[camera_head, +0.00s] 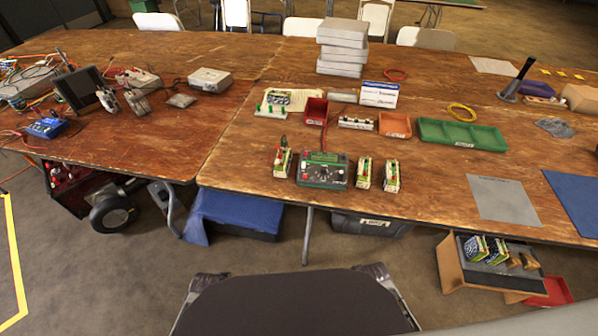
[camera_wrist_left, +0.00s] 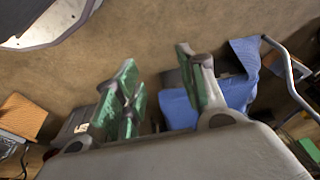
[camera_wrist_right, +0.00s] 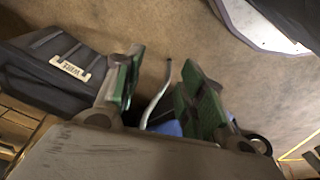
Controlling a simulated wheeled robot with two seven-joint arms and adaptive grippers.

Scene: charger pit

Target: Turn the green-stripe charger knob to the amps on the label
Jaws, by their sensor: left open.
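The charger (camera_head: 322,170) stands near the table's front edge. It is a dark box with a green lower front and a dial knob (camera_head: 323,172) on its face; the knob's setting is too small to read. One battery-like block (camera_head: 283,162) stands left of it and two more (camera_head: 363,173) (camera_head: 391,176) stand right of it, with labels too small to read. My left gripper (camera_wrist_left: 155,58) shows only in the left wrist view, open and empty above the floor. My right gripper (camera_wrist_right: 160,58) shows only in the right wrist view, open and empty.
Behind the charger are a red bin (camera_head: 315,110), an orange bin (camera_head: 395,125), a green tray (camera_head: 461,134) and a white-blue box (camera_head: 379,94). A grey mat (camera_head: 503,199) lies to the right. A low stand (camera_head: 452,265) is on the floor.

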